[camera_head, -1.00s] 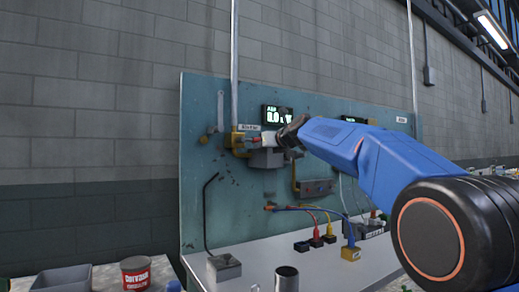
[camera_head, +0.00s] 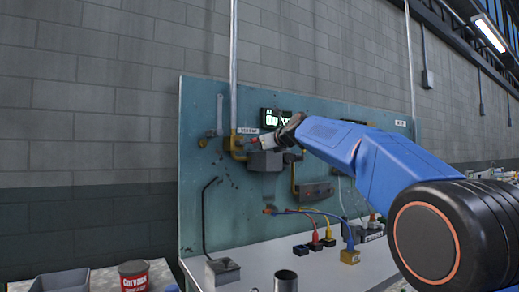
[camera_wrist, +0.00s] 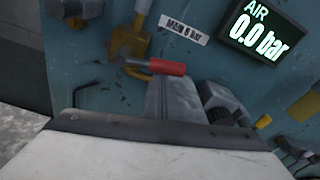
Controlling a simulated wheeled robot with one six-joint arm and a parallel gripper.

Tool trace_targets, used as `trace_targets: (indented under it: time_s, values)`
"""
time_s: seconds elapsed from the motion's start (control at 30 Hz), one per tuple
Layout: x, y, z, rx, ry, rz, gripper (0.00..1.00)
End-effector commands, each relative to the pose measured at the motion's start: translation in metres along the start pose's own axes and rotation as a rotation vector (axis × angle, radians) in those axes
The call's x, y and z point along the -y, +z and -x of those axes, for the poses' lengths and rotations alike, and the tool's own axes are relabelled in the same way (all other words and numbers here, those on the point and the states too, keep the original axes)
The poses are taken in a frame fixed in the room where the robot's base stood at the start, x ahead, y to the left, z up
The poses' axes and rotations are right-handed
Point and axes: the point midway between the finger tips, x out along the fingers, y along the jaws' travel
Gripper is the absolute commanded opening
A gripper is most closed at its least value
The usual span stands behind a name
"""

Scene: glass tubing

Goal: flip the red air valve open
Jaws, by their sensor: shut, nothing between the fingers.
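The red air valve handle (camera_wrist: 165,67) lies about level in the wrist view, pointing right from its yellow valve body (camera_wrist: 125,42). In the head view the red handle (camera_head: 253,140) is a small spot beside the yellow fitting (camera_head: 233,143). My gripper (camera_wrist: 172,84) is shut and empty, its grey fingers just below the handle in the wrist view. In the head view my gripper (camera_head: 264,144) is close to the handle's right side. I cannot tell whether they touch. The air display (camera_wrist: 255,27) reads 0.0 bar.
A label (camera_wrist: 184,29) reading MAIN 6 BAR is above the handle. A grey box (camera_head: 264,161) is below my gripper on the teal panel (camera_head: 200,180). Coloured cables and a bent black rod (camera_head: 205,215) are lower. A red tin (camera_head: 134,274) stands at lower left.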

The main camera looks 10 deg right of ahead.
Motion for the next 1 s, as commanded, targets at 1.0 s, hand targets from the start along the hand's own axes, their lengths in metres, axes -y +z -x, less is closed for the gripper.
trace_targets:
  time_s: [1.0]
  values:
    - [-0.01,0.061,0.009,0.002,-0.134,0.95,0.0]
